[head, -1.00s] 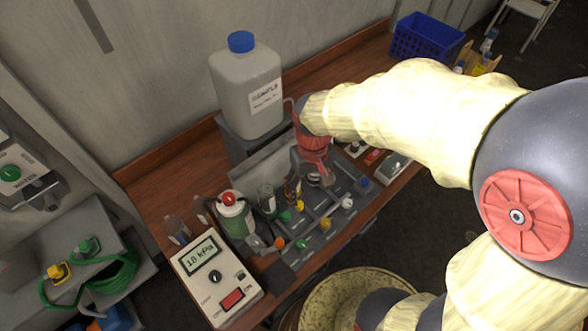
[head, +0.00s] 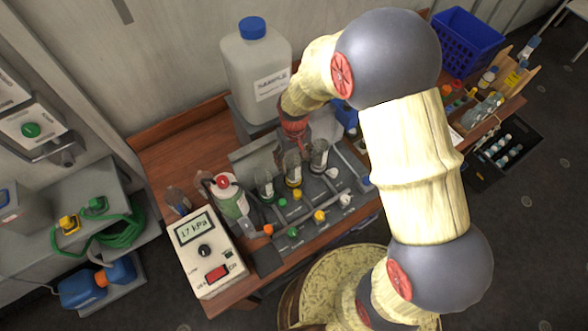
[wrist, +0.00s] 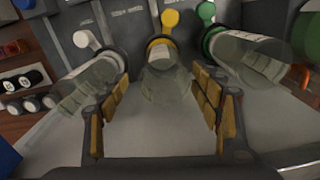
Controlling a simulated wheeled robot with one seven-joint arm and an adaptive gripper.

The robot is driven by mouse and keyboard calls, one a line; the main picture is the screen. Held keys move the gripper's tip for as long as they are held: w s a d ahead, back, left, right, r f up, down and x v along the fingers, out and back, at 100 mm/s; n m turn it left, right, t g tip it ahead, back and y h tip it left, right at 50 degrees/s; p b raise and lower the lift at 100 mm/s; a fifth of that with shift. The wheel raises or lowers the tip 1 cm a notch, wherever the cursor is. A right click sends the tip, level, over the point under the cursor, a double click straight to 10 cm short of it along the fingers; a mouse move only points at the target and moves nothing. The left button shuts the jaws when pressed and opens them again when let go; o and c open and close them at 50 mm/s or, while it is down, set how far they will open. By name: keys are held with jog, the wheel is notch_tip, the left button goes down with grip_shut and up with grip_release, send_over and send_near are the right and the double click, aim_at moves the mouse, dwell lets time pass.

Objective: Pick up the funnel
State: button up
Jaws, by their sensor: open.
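Three clear glass vessels stand in a row on a grey manifold (head: 335,204) with coloured valves; I cannot tell which is the named funnel. In the head view they are the left vessel (head: 265,183), the middle vessel (head: 292,168) and the right vessel (head: 319,153). In the wrist view the middle vessel (wrist: 166,80), at the yellow valve, lies ahead between my fingers. The vessel by the white valve (wrist: 88,86) is left, and the one by the green valve (wrist: 247,55) is right. My gripper (wrist: 162,92) is open, its padded fingers apart; contact is unclear.
A large blue-capped sample canister (head: 256,70) stands behind the manifold. A blue crate (head: 467,40) is far right. The wooden bench (head: 165,160) is bare at back left.

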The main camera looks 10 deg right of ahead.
jog(key=f, duration=0.3)
jog(key=shift+s+a+f, duration=0.15)
jog(key=shift+s+f, duration=0.2)
jog(key=shift+s, duration=0.05)
jog(key=shift+f, duration=0.55)
jog(key=shift+c, duration=0.3)
jog(key=c, duration=1.1)
jog(key=shift+r, duration=0.1)
jog(key=shift+c, duration=0.4)
